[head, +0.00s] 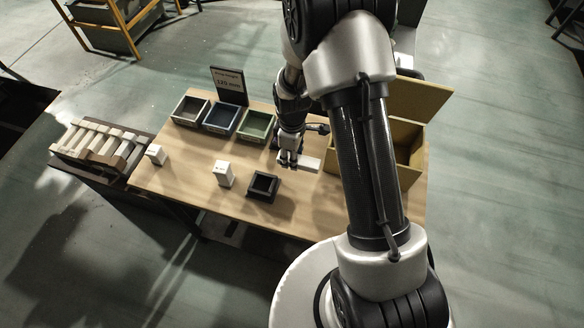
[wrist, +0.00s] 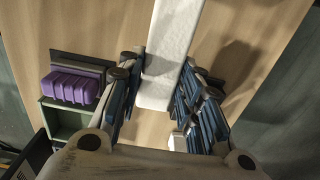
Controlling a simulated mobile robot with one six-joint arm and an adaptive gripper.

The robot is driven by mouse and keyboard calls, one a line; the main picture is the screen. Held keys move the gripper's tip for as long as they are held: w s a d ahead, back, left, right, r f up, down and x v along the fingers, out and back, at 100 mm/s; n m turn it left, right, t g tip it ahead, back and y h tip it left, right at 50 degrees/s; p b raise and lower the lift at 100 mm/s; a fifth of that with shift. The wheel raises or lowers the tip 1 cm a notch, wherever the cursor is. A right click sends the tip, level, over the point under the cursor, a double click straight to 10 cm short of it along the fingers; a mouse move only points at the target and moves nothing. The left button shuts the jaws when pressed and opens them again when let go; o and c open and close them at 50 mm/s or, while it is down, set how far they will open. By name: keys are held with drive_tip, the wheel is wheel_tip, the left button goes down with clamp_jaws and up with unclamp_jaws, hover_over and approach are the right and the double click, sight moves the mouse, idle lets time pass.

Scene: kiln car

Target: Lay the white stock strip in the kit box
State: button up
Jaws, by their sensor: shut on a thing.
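The white stock strip (wrist: 172,45) is long and pale. In the wrist view it lies between the fingers of my gripper (wrist: 163,78), which is shut on it near one end. In the head view my gripper (head: 289,160) is over the table, with the strip (head: 308,163) sticking out to its right. How high the strip is above the table is hard to tell. The open brown box (head: 411,172), likely the kit box, stands at the table's right with a raised flap.
Three small trays, grey (head: 190,112), blue (head: 221,120) and green (head: 256,127), stand at the back before a dark sign (head: 229,86). White blocks (head: 223,174) and a black square tray (head: 263,187) are in front. A purple ribbed thing (wrist: 70,88) shows in the wrist view.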

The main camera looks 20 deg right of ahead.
sight(292, 172)
drive_tip(key=shift+f+b, duration=0.7)
drive_tip(key=shift+f, duration=2.3)
drive_tip(key=shift+f, duration=0.25)
drive_tip(key=o, duration=1.1)
drive_tip(key=shift+r, duration=0.1)
drive_tip(key=shift+c, duration=0.2)
